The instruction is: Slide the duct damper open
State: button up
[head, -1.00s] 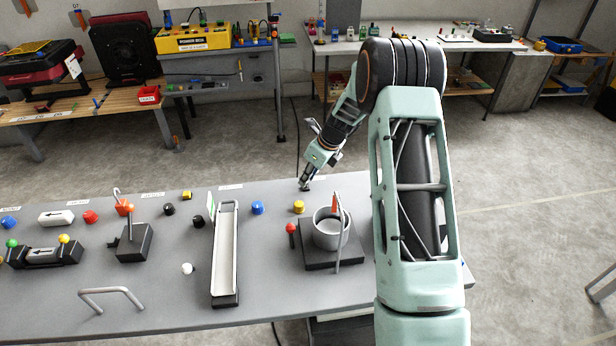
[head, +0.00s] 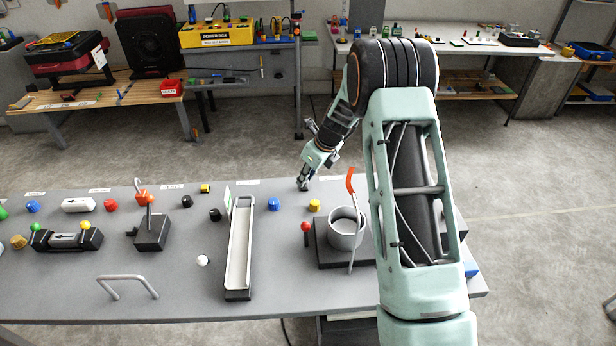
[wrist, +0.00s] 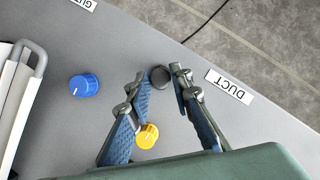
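My gripper (head: 303,187) is at the far edge of the grey table. In the wrist view my gripper (wrist: 159,72) is open, with its two blue-padded fingers apart. A black round knob (wrist: 160,77) shows between the fingertips, beside a white DUCT label (wrist: 230,86). I cannot tell whether the fingers are level with the knob or above it; no touch shows. In the head view the fingertips hide the knob. A grey open cylinder (head: 345,238) stands nearer on a black base, with an orange-tipped lever (head: 351,183). I cannot tell which part is the damper.
A yellow knob (wrist: 147,136) shows by the left finger, and a blue knob (wrist: 84,85) lies further left. A long white trough (head: 239,250) stands left of the cylinder. A red-topped post (head: 306,228) stands beside the cylinder. The floor beyond the far edge is clear.

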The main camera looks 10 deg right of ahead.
jog(key=o, duration=0.3)
jog(key=shift+d+r, duration=0.1)
jog(key=v, duration=1.1)
jog(key=shift+r, duration=0.4)
jog(key=shift+s, duration=0.1)
